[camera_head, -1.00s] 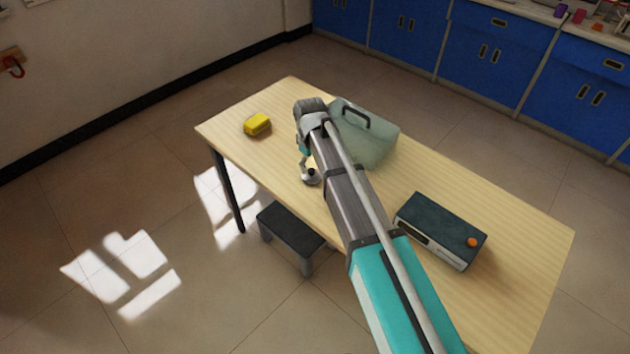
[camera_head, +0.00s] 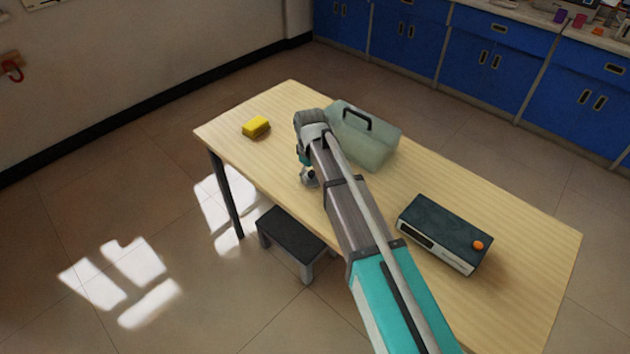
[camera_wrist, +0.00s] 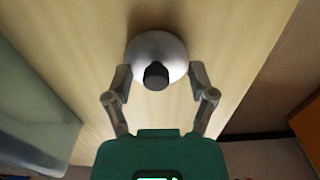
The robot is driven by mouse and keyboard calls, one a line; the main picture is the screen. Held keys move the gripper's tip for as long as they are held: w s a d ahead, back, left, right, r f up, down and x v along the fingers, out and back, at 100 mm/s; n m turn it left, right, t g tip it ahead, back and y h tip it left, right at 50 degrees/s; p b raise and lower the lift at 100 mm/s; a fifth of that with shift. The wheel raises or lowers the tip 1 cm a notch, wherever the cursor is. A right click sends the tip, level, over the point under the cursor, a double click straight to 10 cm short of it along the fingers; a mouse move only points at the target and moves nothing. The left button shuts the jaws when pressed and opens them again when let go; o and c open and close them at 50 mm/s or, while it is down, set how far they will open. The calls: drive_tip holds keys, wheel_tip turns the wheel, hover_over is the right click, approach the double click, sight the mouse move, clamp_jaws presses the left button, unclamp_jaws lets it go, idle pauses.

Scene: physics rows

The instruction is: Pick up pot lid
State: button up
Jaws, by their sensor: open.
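The pot lid (camera_wrist: 150,48) is a silver dome with a black knob (camera_wrist: 156,76). It lies on the wooden table near its front-left edge. In the head view the lid (camera_head: 312,183) is small and partly covered by my gripper (camera_head: 307,172). In the wrist view my gripper (camera_wrist: 160,82) is open, with one finger on each side of the knob and nothing held. The fingertips are close to the lid's near rim; I cannot tell whether they touch it.
A translucent green case with a dark handle (camera_head: 376,146) stands close to the right of my gripper. A yellow sponge-like block (camera_head: 256,127) lies to the left. A dark-topped device with an orange knob (camera_head: 446,226) sits at the right of the table (camera_head: 520,262). A low stool (camera_head: 292,238) stands in front.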

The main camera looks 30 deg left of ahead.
clamp_jaws()
idle(0.3)
drive_tip(key=shift+r, duration=0.1)
wheel_tip(320, 180, up, 3)
drive_tip(key=p, duration=0.3)
drive_tip(key=shift+f, duration=0.2)
drive_tip(key=s+a+r+p, duration=0.2)
drive_tip(key=s+r+p, duration=0.8)
drive_tip(key=s, duration=0.4)
drive_tip(key=shift+w+r, duration=0.1)
idle(0.4)
drive_tip(key=shift+w+d, duration=0.1)
